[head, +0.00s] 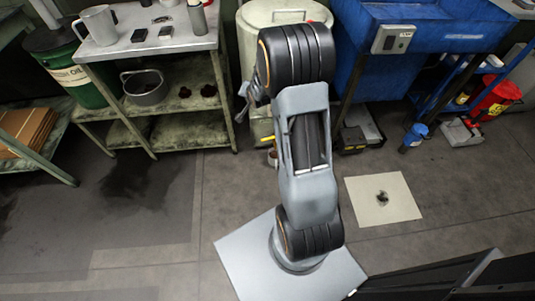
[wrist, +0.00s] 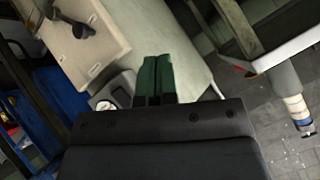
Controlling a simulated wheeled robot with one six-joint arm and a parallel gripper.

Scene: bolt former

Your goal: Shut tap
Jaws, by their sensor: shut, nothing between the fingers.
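A cream drum (head: 285,14) stands behind my arm in the head view, and my arm hides most of it. A small yellow part (head: 268,140), perhaps the tap's lever, shows low on the drum's side, just left of my arm. A small pot (head: 272,157) is beneath it. In the wrist view my gripper (wrist: 157,62) has its green fingers together with nothing between them. The pale drum-like body (wrist: 185,55) fills the view beyond them; contact is unclear. No tap can be made out for sure in the wrist view. My fingers are hidden in the head view.
A metal bench (head: 160,55) with a jug and bottle stands left of the drum. A blue tank (head: 455,28) with a grey switch box (head: 393,39) stands right. A beige square (head: 383,199) lies on the floor. The floor at front left is clear.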

